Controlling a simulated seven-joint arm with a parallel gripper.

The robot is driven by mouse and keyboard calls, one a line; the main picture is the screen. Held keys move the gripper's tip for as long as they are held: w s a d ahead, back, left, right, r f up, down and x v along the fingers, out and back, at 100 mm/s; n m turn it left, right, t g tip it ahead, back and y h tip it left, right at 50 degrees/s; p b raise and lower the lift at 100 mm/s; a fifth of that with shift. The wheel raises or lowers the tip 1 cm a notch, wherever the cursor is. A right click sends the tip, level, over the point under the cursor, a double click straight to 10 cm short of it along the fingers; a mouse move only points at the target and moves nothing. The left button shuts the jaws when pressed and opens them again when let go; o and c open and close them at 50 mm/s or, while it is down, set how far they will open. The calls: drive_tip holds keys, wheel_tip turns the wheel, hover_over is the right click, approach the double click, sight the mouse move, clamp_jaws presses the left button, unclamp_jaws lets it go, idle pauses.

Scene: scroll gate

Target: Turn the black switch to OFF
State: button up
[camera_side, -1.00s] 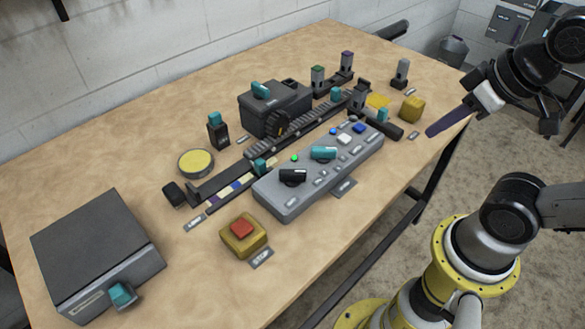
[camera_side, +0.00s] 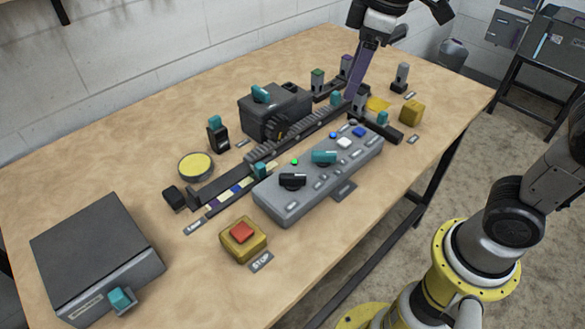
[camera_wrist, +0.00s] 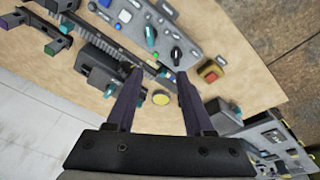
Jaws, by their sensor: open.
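The black switch (camera_side: 292,180) is a knob on the near-left part of the grey control panel (camera_side: 290,208), in front of a lit green lamp (camera_side: 295,161). The switch also shows in the wrist view (camera_wrist: 176,54), on the panel at the upper middle. Any marking at the switch is too small to read. My gripper (camera_side: 354,96) is above the far right part of the table in the side view, well apart from the switch. In the wrist view its two purple fingers (camera_wrist: 158,72) stand apart, open with nothing between them.
A teal knob (camera_side: 324,157), a white button (camera_side: 344,143) and a blue button share the panel. A red button on a yellow box (camera_side: 243,233) stands at the near left. A grey box (camera_side: 95,255) is further left. Posts and a toothed rail lie behind the panel.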

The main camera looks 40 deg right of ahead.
drive_tip(key=n+g, duration=0.2)
hover_over(293, 175)
drive_tip(key=d, duration=0.2)
wheel_tip(293, 175, down, 4)
drive_tip(key=f, duration=0.1)
wheel_tip(293, 175, down, 3)
drive_tip(key=a, duration=0.2)
drive_tip(key=shift+g+h, duration=0.3)
wheel_tip(293, 175, down, 13)
drive_tip(key=shift+f, duration=0.1)
clamp_jaws()
